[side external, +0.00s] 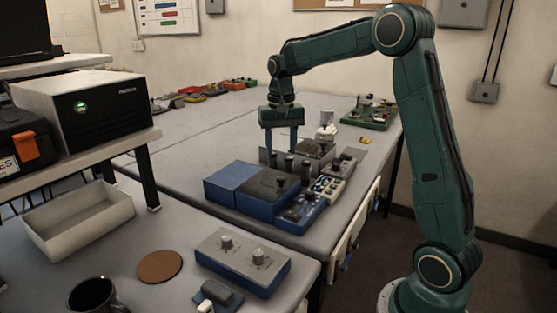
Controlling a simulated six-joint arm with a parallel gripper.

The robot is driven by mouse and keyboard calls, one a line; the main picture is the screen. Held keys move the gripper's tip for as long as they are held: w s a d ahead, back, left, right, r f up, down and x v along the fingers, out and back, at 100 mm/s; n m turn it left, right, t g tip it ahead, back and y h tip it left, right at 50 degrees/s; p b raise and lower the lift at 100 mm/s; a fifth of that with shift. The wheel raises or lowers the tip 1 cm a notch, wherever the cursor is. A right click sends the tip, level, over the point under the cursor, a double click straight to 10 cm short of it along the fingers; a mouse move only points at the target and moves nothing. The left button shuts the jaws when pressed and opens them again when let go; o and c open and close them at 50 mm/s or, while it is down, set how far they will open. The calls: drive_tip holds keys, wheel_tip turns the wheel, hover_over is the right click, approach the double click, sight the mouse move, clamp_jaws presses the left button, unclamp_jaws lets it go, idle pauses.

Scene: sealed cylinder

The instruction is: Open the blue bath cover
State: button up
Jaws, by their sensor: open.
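A blue box-shaped bath (222,195) stands on the grey table near its front edge. The left part of its top is plain blue (233,177). The right part is a dark cover (262,186) with a small dark knob (280,181) near its right side. The cover appears to lie flat and closed. My gripper (281,150) points down behind the bath, above a group of dark upright cylinders (289,163). Its two blue fingers are apart, with nothing visible between them. Whether the fingertips touch the cylinders is unclear.
A blue control panel (302,208) and a pale button panel (328,187) adjoin the bath on the right. A grey-topped box with two knobs (242,262), a cork disc (160,266) and a mug (92,296) are in front.

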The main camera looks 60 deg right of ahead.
sight(281, 178)
wheel_tip(281, 178, down, 8)
drive_tip(key=shift+f, duration=0.15)
idle(0.3)
clamp_jaws()
